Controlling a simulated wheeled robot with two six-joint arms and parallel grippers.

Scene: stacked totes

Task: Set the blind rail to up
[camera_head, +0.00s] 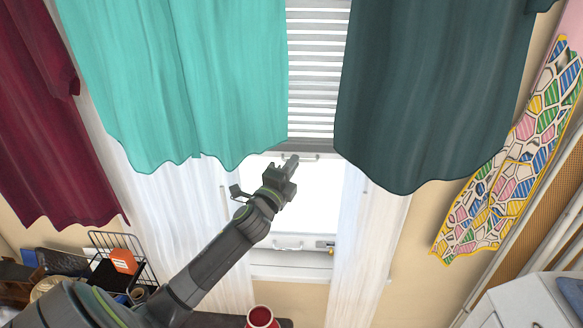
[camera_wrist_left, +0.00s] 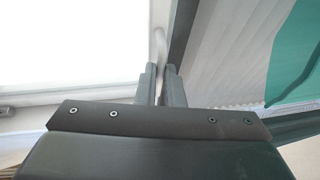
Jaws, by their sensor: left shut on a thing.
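The blind (camera_head: 312,90) has grey-white slats and hangs in the window between the teal and dark green curtains. Its grey bottom rail (camera_head: 315,145) is partway down, with bright window below. The rail also shows as a dark diagonal bar in the left wrist view (camera_wrist_left: 186,30). A small pale handle (camera_wrist_left: 160,45) sits along the rail. My left gripper (camera_head: 291,163) is at the rail's underside, its fingers shut on the handle. The fingertips also show in the left wrist view (camera_wrist_left: 160,72). My right gripper is not in view.
The teal curtain (camera_head: 185,80) and dark green curtain (camera_head: 430,95) hang close on both sides. White sheer curtains (camera_head: 205,215) flank the window. A wire basket (camera_head: 120,255) and a red jar (camera_head: 260,316) stand below. The lower window has a handle (camera_head: 288,246).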

